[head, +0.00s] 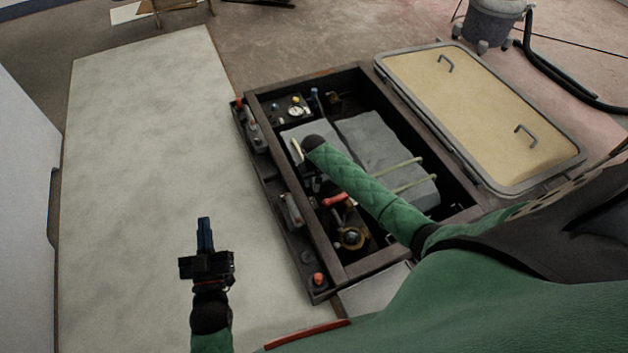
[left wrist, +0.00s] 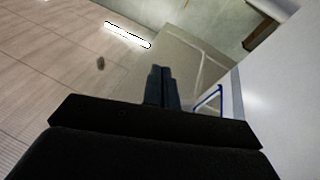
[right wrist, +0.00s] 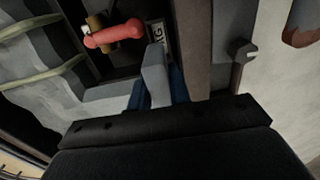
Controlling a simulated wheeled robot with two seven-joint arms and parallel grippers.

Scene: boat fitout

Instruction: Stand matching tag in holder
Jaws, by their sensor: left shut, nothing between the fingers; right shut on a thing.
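My right gripper (right wrist: 158,88) is shut on a pale grey flat piece, perhaps the tag (right wrist: 155,72), whose face I cannot read. It is inside the open hatch, beside the frame's inner wall. A dark plate with light letters (right wrist: 159,38), partly hidden, is just beyond the piece; I cannot tell whether they touch. In the head view the right fingers are mostly hidden by my own green arm. My left gripper (head: 204,234) is shut and empty above the pale floor panel; its dark fingers also show in the left wrist view (left wrist: 160,88). I cannot make out a holder clearly.
The dark hatch frame (head: 325,250) surrounds grey tanks (head: 375,145), hoses and a red handle (head: 335,199). An open lid (head: 480,110) lies to the right. The pale panel (head: 150,150) at left is clear.

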